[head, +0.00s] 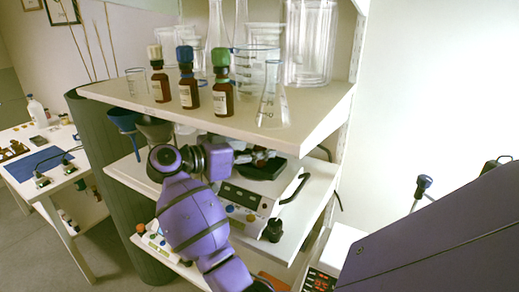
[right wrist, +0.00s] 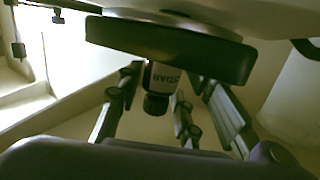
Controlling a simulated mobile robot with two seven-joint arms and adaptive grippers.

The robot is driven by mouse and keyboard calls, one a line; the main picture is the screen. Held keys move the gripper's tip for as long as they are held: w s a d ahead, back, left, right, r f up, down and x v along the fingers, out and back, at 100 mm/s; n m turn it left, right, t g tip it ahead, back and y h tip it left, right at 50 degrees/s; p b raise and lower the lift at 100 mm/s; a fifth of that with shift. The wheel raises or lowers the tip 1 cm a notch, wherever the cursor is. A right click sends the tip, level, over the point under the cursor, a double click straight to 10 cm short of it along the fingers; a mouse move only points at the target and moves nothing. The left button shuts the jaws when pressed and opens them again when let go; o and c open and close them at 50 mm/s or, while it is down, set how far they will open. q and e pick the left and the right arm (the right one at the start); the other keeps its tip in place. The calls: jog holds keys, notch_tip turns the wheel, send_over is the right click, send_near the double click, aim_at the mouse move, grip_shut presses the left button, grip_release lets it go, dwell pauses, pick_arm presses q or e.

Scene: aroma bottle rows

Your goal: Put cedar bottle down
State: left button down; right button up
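The cedar bottle (right wrist: 161,78) is dark-capped, with a white label reading CEDAR. It appears upside down in the right wrist view, between the fingers of my right gripper (right wrist: 160,92). Whether the fingers touch it is unclear. A black plate (right wrist: 170,48) hides the bottle's base, so I cannot tell whether it rests there. In the head view my right gripper (head: 246,158) is mostly hidden behind its purple wrist, beside the black-topped device (head: 238,197) on the middle shelf. My left gripper is not in view.
The upper shelf (head: 305,110) holds a white-capped bottle (head: 160,82), a blue-capped bottle (head: 188,86), a green-capped bottle (head: 222,92) and glassware, including a flask (head: 271,103). It overhangs my arm. A black knob (head: 273,230) and a curved handle (head: 294,188) stand near the device.

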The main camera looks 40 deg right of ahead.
jog(key=shift+w+a+r, duration=0.1)
jog(key=shift+a, duration=0.15)
jog(key=b+v, duration=0.1)
jog(key=v, duration=1)
jog(key=shift+a, duration=0.2)
jog(key=shift+w+a, duration=0.1)
